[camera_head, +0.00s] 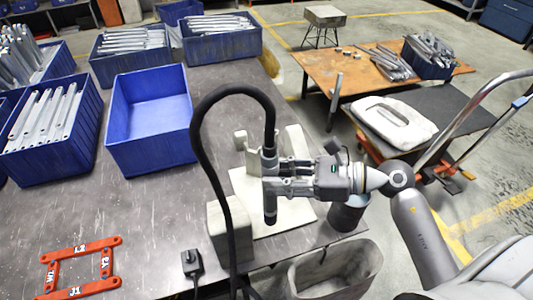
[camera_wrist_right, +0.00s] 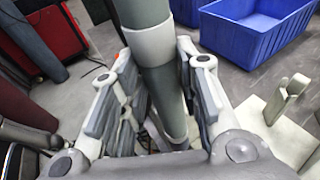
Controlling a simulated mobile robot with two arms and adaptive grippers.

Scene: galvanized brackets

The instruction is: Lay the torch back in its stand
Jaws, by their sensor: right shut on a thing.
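The torch (camera_head: 269,160) is a grey cylinder with a thick black hose arching up from its top. It is held roughly upright over the stand. My right gripper (camera_head: 274,177) comes in from the right and is shut on the torch. In the right wrist view the grey torch body (camera_wrist_right: 157,60) with a pale collar runs between the two fingers. The stand (camera_head: 294,212) is a pale base plate with uprights at its back, on the table below the gripper. A pale upright with a notch shows in the right wrist view (camera_wrist_right: 288,98). My left gripper is not in view.
An empty blue bin (camera_head: 150,155) and several blue bins of metal brackets stand to the left. A grey block (camera_head: 222,232) stands beside the stand, near the hose. A dark cylindrical cup (camera_head: 346,217) is at the table edge. A red frame (camera_head: 82,268) lies front left.

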